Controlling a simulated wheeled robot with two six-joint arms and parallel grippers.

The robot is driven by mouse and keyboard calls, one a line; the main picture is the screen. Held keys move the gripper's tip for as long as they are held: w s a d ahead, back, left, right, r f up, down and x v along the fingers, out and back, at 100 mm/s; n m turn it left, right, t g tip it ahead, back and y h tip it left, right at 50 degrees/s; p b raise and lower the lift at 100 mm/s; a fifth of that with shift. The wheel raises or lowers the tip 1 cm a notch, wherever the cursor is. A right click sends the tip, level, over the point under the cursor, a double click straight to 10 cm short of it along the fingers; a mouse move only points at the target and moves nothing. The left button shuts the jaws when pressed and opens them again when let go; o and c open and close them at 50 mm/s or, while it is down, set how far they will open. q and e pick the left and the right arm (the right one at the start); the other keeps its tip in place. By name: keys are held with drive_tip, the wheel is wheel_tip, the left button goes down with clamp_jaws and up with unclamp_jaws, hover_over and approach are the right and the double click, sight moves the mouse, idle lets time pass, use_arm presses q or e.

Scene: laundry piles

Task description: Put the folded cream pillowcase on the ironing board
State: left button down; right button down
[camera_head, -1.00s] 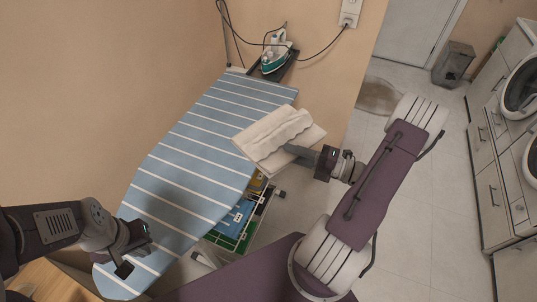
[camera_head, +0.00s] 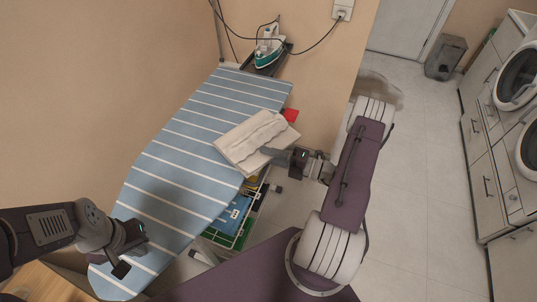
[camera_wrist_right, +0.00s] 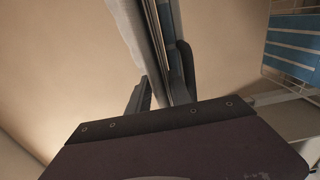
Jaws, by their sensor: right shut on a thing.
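The folded cream pillowcase (camera_head: 250,136) is held flat, over the right edge of the blue-and-white striped ironing board (camera_head: 175,170) in the head view. I cannot tell whether it touches the board. My right gripper (camera_head: 270,154) is shut on its near right edge. In the right wrist view, the fingers (camera_wrist_right: 160,95) close on a pale cloth strip (camera_wrist_right: 122,30). My left gripper (camera_head: 128,258) is over the near left end of the board, its fingers apart and empty.
A green-and-white iron (camera_head: 269,48) sits on a dark rest at the board's far end, with a cord to the wall outlet (camera_head: 344,8). A small red thing (camera_head: 290,115) shows past the pillowcase. A crate (camera_head: 235,225) of coloured things is below the board. The board's middle is bare.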

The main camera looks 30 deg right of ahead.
drive_tip(key=shift+f, duration=0.25)
drive_tip(key=c, duration=1.5)
unclamp_jaws()
drive_tip(key=shift+o, duration=0.2)
drive_tip(key=shift+r, duration=0.15)
